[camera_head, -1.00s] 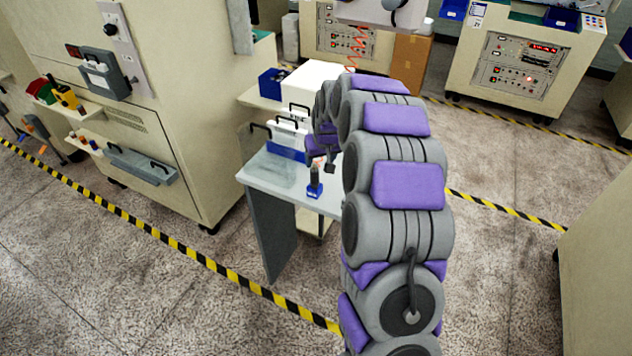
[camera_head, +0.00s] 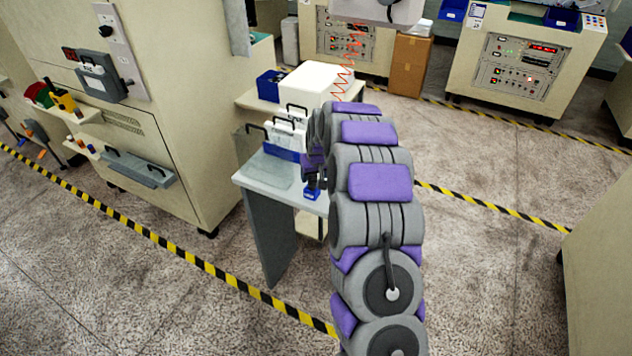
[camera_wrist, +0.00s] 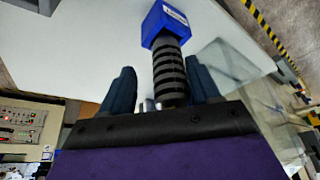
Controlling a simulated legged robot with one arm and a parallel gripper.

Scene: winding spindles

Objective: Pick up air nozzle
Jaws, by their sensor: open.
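The air nozzle (camera_wrist: 168,75) shows in the wrist view as a ribbed black body on a blue block (camera_wrist: 166,25) that bears a small white label. My gripper (camera_wrist: 161,85) is open, with one dark blue finger on each side of the black body. I cannot tell whether either finger touches it. In the head view the blue block (camera_head: 312,194) sits on the small grey table (camera_head: 262,185). My gripper (camera_head: 313,178) is just above the block there, and my arm hides much of it.
White boxes with black handles (camera_head: 285,135) and a blue box stand at the back of the table. A large beige machine (camera_head: 180,90) is at the left. A red coiled hose (camera_head: 345,75) hangs behind my arm.

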